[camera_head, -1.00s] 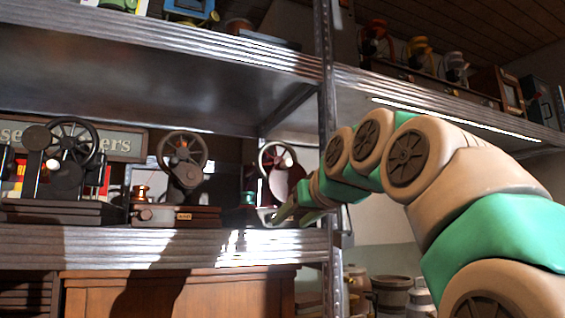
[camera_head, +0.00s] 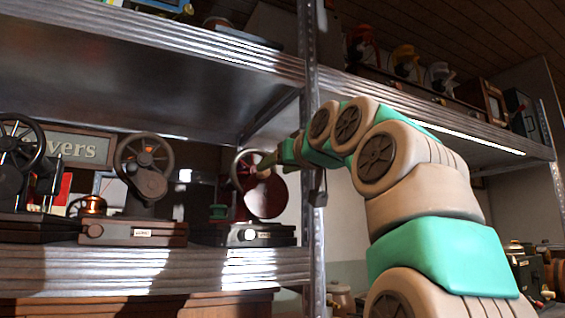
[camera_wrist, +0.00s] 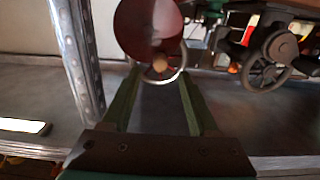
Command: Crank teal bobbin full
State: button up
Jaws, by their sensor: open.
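The right-hand winder (camera_head: 240,234) stands on the metal shelf, with a dark base, a red disc (camera_head: 266,197) and a thin pale wheel. A teal-green bobbin (camera_head: 217,212) sits upright at its left side. My gripper (camera_head: 265,162) is at the upper part of the wheel in the head view, its fingertips partly hard to make out. In the wrist view my gripper (camera_wrist: 160,76) is open, its two green fingers on either side of the pale wheel ring (camera_wrist: 160,79). A tan knob (camera_wrist: 159,63) on the red disc shows just beyond, between the fingertips. Contact cannot be told.
A middle winder (camera_head: 132,233) with a copper bobbin (camera_head: 92,206) stands close to the left, and a dark winder (camera_head: 18,160) further left. A metal shelf post (camera_head: 312,150) rises just right of the red disc. Another shelf (camera_head: 170,50) runs above.

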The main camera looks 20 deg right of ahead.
aim_at(267, 172)
jog(key=shift+w+a+p, duration=0.15)
jog(key=shift+w+p, duration=0.75)
jog(key=shift+w, duration=2.3)
jog(key=shift+w, duration=0.1)
grip_shut()
